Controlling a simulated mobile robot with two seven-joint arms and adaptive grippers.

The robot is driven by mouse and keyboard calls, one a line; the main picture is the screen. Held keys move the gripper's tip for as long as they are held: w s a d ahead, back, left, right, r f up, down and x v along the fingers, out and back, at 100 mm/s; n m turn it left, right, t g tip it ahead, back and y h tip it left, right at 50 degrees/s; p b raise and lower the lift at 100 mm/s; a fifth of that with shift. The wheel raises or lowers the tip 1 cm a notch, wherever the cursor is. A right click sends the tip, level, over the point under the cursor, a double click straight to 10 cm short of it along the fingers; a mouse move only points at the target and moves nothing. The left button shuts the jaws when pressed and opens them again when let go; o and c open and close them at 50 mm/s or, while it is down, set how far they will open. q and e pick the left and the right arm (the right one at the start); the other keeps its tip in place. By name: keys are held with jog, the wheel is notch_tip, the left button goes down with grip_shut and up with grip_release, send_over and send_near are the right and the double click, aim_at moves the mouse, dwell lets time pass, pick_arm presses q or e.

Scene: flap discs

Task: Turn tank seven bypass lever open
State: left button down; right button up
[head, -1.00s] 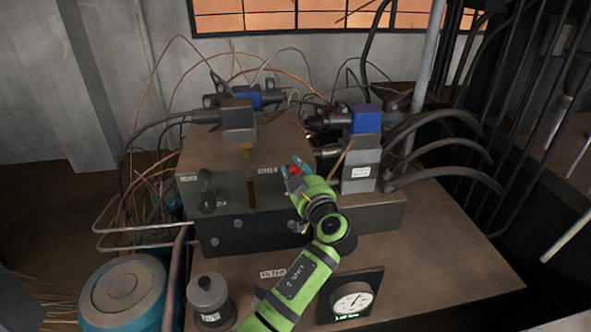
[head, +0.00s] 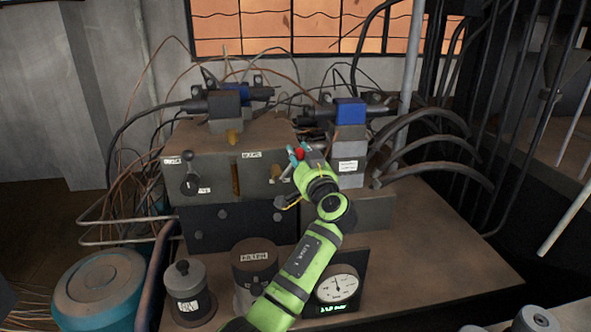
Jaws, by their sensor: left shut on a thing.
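My left gripper (head: 298,153) reaches up from the bottom on its green arm, at the upper right front of a grey-brown metal box (head: 215,158). It is shut on a small red knob (head: 300,153), which shows between its fingers. The lever under the knob is mostly hidden by the gripper. A second, dark lever (head: 189,181) is at the left of the box front and is free. White labels (head: 252,155) are on the box, too small to read. My right gripper is not in view.
A round gauge (head: 337,287) with a green display stands to the right of my forearm. A labelled cylinder (head: 255,262) and a grey canister (head: 188,292) stand to its left. Cables and thick black hoses (head: 430,175) crowd the right. The bench's right side is clear.

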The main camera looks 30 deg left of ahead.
pick_arm(q)
jog(key=w+d+f+m+t+h+b, duration=0.1)
jog(key=f+m+b, duration=0.4)
jog(key=m, duration=0.6)
jog(key=shift+w+d+f+t, duration=0.4)
jog(key=shift+w+d+t, duration=0.35)
jog(key=shift+d, duration=0.35)
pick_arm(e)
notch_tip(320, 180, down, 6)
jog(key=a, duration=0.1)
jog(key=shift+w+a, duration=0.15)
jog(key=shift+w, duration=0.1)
pick_arm(q)
jog(key=shift+s+f+h, duration=0.1)
jog(key=shift+f+h, duration=0.05)
jog(key=shift+h, duration=0.15)
jog(key=c, duration=0.9)
grip_release()
jog(key=shift+c, duration=0.2)
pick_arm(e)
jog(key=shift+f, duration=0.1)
pick_arm(q)
jog(key=shift+f, duration=0.1)
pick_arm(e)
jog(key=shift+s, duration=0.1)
pick_arm(q)
jog(key=v, duration=1.2)
jog(key=shift+d, duration=0.1)
